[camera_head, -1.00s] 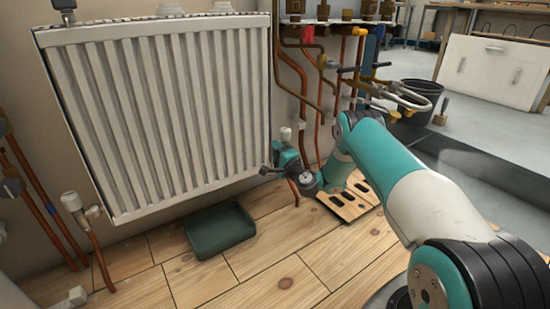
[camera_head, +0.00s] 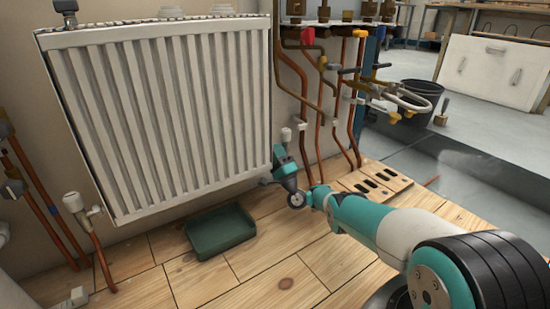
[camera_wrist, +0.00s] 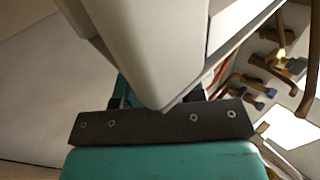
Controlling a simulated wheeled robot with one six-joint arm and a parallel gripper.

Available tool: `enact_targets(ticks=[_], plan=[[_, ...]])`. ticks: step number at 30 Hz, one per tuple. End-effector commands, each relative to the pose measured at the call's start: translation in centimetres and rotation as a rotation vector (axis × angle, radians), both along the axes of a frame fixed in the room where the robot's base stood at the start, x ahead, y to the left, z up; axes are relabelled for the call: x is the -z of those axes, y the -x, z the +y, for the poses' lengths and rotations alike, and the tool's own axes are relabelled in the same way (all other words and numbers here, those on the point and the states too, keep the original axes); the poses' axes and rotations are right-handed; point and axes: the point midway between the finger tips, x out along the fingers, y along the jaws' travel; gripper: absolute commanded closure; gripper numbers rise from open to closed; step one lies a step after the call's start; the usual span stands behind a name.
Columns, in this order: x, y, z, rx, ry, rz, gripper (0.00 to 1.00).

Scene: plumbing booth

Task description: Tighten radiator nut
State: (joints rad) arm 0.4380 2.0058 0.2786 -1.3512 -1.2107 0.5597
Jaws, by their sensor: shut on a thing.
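The white radiator (camera_head: 165,115) hangs on the wall in the head view, and its right lower edge fills the upper middle of the wrist view (camera_wrist: 150,45). My gripper (camera_head: 281,158) is at the radiator's lower right corner, shut on the nut there. The jaws and the gripped nut are mostly hidden by the gripper body and the radiator. A small grey fitting (camera_head: 266,181) shows just left of the gripper, under the corner. A white valve head (camera_head: 286,135) stands just above the gripper.
A green tray (camera_head: 220,231) lies on the wooden floor below the radiator. Copper pipes and valves (camera_head: 330,80) rise to the right, close to my arm. A slotted wooden board (camera_head: 376,182) lies behind my forearm. A black bucket (camera_head: 420,95) stands farther back.

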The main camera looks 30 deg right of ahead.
Motion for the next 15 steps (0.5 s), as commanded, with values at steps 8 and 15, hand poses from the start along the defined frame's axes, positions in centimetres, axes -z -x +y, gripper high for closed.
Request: enact_targets(ticks=[8,15], plan=[[0.65,0.10,0.08,0.005,-0.001,-0.053,0.87],[0.54,0.18,0.03,0.004,-0.004,-0.067,0.87]])
